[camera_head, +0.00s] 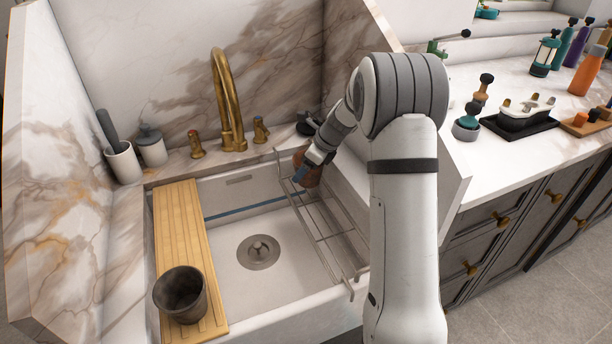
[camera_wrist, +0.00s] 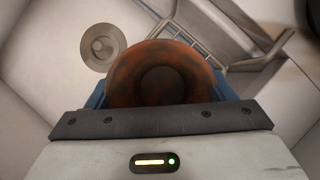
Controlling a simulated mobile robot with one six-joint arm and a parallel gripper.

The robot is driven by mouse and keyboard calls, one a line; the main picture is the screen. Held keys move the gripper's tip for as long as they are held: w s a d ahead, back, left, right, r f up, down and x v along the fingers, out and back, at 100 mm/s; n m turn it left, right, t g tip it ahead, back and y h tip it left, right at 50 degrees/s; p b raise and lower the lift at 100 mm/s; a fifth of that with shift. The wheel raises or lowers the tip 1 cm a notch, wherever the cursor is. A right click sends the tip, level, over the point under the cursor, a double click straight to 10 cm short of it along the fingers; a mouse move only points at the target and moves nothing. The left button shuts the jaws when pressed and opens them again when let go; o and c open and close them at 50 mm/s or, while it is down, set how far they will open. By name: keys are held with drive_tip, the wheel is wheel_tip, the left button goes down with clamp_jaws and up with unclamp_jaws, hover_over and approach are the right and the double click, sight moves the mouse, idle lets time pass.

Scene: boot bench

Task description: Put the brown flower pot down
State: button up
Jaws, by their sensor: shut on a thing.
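A brown flower pot (camera_wrist: 160,75) fills the middle of the wrist view, seen from its round end with a dark centre. My gripper (camera_wrist: 158,98) is shut on it, with blue fingers at either side. In the head view the brown pot (camera_head: 309,172) is partly hidden by my gripper (camera_head: 300,175). It is at the back right of the sink, over or at the wire rack (camera_head: 318,235). I cannot tell whether the pot touches the rack.
A dark grey pot (camera_head: 180,293) stands on the wooden board (camera_head: 180,225) across the sink's left side. The sink basin (camera_head: 225,270) with its drain is empty in the middle. A brass faucet (camera_head: 229,105) rises behind. Bottles and a black tray (camera_head: 520,124) occupy the right counter.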

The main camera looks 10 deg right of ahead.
drive_tip(key=shift+f, duration=1.4)
drive_tip(key=shift+f, duration=0.4)
drive_tip(key=o, duration=1)
